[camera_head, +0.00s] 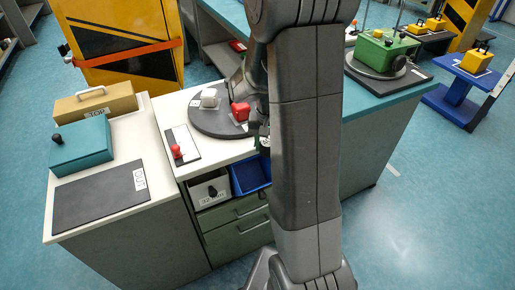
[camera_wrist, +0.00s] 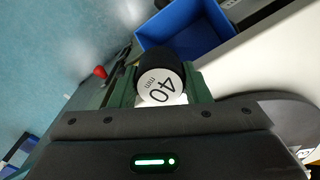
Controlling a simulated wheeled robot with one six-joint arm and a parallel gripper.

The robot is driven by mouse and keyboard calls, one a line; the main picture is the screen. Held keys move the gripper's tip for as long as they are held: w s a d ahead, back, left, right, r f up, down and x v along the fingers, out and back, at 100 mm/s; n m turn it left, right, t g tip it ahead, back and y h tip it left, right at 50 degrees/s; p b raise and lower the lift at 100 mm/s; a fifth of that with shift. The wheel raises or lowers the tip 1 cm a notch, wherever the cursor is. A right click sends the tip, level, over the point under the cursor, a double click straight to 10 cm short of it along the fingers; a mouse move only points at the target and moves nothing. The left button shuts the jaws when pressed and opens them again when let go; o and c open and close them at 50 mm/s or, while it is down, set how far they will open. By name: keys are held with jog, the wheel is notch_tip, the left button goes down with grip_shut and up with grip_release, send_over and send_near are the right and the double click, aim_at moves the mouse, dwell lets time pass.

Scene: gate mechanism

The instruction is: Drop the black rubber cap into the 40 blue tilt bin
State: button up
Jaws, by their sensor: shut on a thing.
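My gripper (camera_wrist: 161,88) is shut on the black rubber cap (camera_wrist: 150,57), seen in the wrist view. The cap's white end face reads "40 mm" and points toward the wrist camera. The blue bin (camera_wrist: 182,29) lies beyond the cap, at the top of the wrist view, and the cap overlaps its near edge. In the head view the blue bin (camera_head: 250,176) sits at the cabinet front, partly behind my arm. My gripper is mostly hidden there by the arm. The bin's label is not visible.
A white bin (camera_head: 209,190) with a black-knobbed piece stands left of the blue bin. Green drawers (camera_head: 236,240) are below.

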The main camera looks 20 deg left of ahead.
notch_tip(320, 180, down, 7)
jog(key=s+a+b, duration=0.2)
jog(key=b, duration=0.4)
jog(key=shift+s+b, duration=0.35)
jog(key=shift+s, duration=0.05)
jog(key=o, duration=1)
jog(key=shift+o, duration=0.2)
jog(key=shift+r, duration=0.2)
notch_tip(320, 180, up, 14)
jog(key=p, duration=0.1)
jog(key=shift+f, duration=0.25)
